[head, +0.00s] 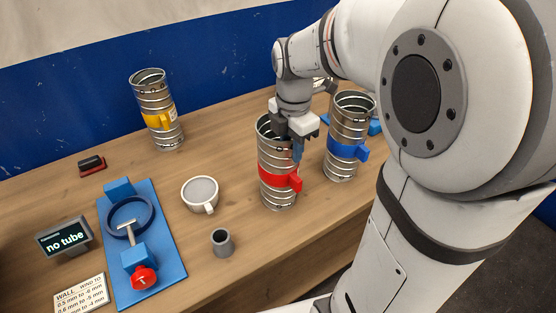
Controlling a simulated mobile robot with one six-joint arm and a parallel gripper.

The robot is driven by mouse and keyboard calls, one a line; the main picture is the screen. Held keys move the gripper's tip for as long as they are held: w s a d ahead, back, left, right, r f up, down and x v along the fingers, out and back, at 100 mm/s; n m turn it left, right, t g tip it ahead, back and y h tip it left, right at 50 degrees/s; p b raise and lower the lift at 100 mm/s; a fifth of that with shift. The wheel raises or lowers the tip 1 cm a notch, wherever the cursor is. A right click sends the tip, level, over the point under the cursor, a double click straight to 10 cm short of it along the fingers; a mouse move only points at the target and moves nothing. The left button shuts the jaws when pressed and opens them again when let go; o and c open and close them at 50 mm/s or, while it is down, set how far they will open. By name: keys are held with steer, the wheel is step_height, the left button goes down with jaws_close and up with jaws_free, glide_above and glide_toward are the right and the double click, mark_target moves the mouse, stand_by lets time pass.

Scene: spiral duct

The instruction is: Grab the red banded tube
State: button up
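The red banded tube (276,196) is a spiral metal duct standing upright on the wooden table, with a red band and a red tab facing right. My gripper (294,142) is pointed down at the tube's upper right rim. A blue-grey finger shows in front of the tube's wall, above the red band. The other finger is hidden, so I cannot tell whether the gripper is open or shut on the wall. Part of the tube's rim is covered by my gripper.
A blue banded tube (343,152) stands close on the right, a yellow banded tube (157,123) at the back left. A white cup (201,191), a grey small cylinder (222,242), a blue clamp fixture (157,219) and a "no tube" display (64,238) are left. Bare table lies between.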

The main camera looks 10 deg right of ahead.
steer(key=shift+c, duration=0.2)
jaws_close()
stand_by(1.1)
